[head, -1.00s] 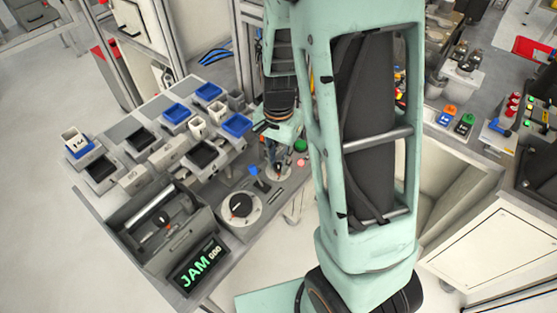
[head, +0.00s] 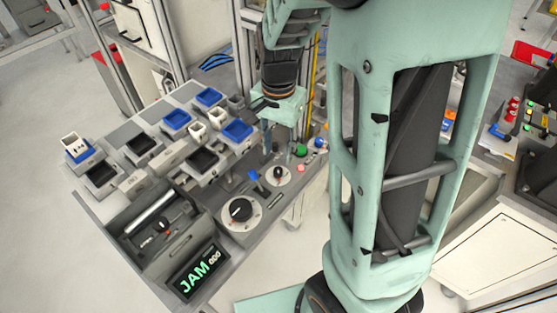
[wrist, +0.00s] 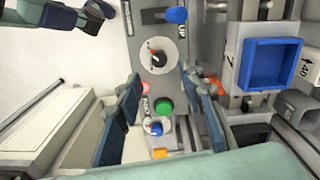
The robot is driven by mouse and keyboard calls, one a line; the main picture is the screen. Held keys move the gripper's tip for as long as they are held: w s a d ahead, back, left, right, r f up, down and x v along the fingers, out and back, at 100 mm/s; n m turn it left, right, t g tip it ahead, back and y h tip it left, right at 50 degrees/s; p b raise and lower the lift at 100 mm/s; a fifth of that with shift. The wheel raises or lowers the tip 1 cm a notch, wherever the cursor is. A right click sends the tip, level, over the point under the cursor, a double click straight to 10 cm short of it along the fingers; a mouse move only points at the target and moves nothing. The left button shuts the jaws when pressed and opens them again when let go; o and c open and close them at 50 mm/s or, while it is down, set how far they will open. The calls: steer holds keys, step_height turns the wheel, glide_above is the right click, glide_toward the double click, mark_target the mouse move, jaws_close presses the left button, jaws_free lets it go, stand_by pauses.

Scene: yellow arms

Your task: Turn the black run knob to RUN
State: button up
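A small black knob with a reddish mark (head: 278,174) stands on a round pale dial on the grey panel. It also shows in the wrist view (wrist: 158,57), beyond my fingertips. A larger black knob (head: 240,210) stands on a pale dial nearer the panel's front; it is outside the wrist view. I cannot read the lettering that tells which is the run knob. My gripper (wrist: 164,88) is open and empty, its two dark blue fingers apart above the panel. In the head view my gripper (head: 280,146) hangs just behind the small knob, apart from it.
A blue lever (head: 254,175) stands between the knobs. A green button (wrist: 163,107) and a pink button (wrist: 146,87) are close to my fingers. A display reading JAM (head: 198,270) stands at the front.

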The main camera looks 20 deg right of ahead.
step_height(320, 180, up, 5)
steer(key=shift+f, duration=0.1)
stand_by(0.6)
